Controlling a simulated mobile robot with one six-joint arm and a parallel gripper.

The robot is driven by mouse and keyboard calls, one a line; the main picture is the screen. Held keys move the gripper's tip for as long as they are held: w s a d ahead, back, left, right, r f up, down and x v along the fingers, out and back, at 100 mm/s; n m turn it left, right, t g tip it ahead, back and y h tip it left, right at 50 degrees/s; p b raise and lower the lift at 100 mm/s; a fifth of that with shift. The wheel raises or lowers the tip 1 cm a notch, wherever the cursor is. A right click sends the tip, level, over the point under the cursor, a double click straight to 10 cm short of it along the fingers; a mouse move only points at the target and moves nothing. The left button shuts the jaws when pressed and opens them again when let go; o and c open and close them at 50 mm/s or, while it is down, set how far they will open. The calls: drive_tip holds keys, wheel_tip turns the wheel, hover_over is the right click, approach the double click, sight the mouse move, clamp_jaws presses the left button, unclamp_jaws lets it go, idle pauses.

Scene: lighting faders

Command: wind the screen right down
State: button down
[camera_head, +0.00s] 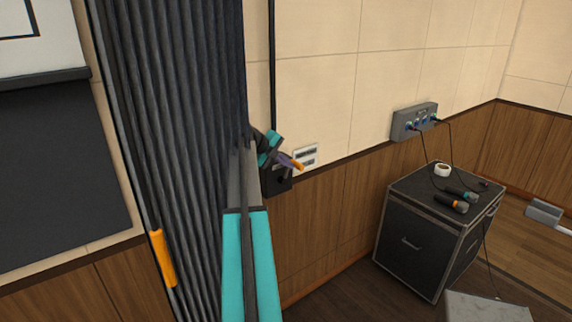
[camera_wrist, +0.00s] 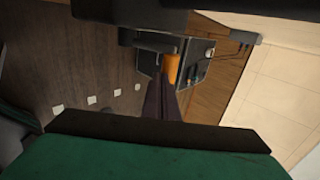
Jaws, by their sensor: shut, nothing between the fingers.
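The white projection screen (camera_head: 40,45) hangs at the upper left in the head view, a dark bar (camera_head: 45,78) along its lower edge. A dark winder box (camera_head: 276,180) sits on the wall under a vertical black tube (camera_head: 272,70). My arm partly hides it, and I cannot make out its crank clearly. My gripper (camera_head: 292,163) is shut and empty in front of the wall by the box; it also shows in the wrist view (camera_wrist: 170,85). Orange shows at its end; I cannot tell whether this is the fingertips or a handle behind.
A grey pleated curtain (camera_head: 185,120) hangs between screen and box, with an orange-gripped rod (camera_head: 162,258) at its left. A white wall plate (camera_head: 306,155) is beside the box. A black case (camera_head: 410,235) with microphones and a grey socket box (camera_head: 414,122) are to the right.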

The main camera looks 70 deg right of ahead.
drive_tip(key=shift+s+d, duration=0.2)
drive_tip(key=shift+d, duration=0.05)
drive_tip(key=shift+s+d+t+y+b, duration=0.1)
drive_tip(key=shift+d+t+y+b, duration=0.05)
drive_tip(key=shift+t+y+b, duration=0.2)
